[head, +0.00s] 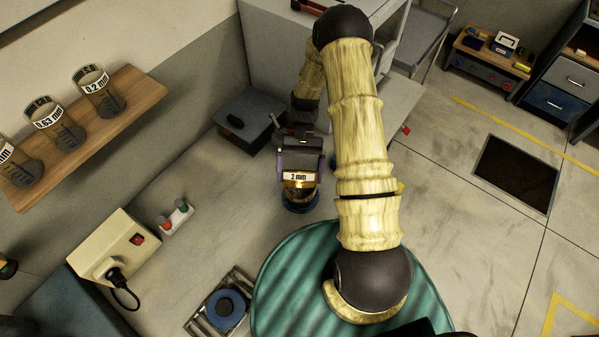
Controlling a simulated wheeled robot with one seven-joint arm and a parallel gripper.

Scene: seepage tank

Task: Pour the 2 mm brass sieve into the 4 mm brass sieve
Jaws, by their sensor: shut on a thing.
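The 2 mm brass sieve (299,190) shows as a small golden cup with a white "2 mm" label, near the middle of the view. My gripper (299,172) is shut on it from above and behind, with a dark finger on each side. The sieve looks about upright. A blue round piece (301,207) shows just under or beyond it; I cannot tell whether they touch. I cannot make out the 4 mm brass sieve in this view.
A wooden shelf (142,97) with several labelled glass jars is on the left wall. A metal frame with a blue disc (226,308) is at lower left. Open worktop lies between them.

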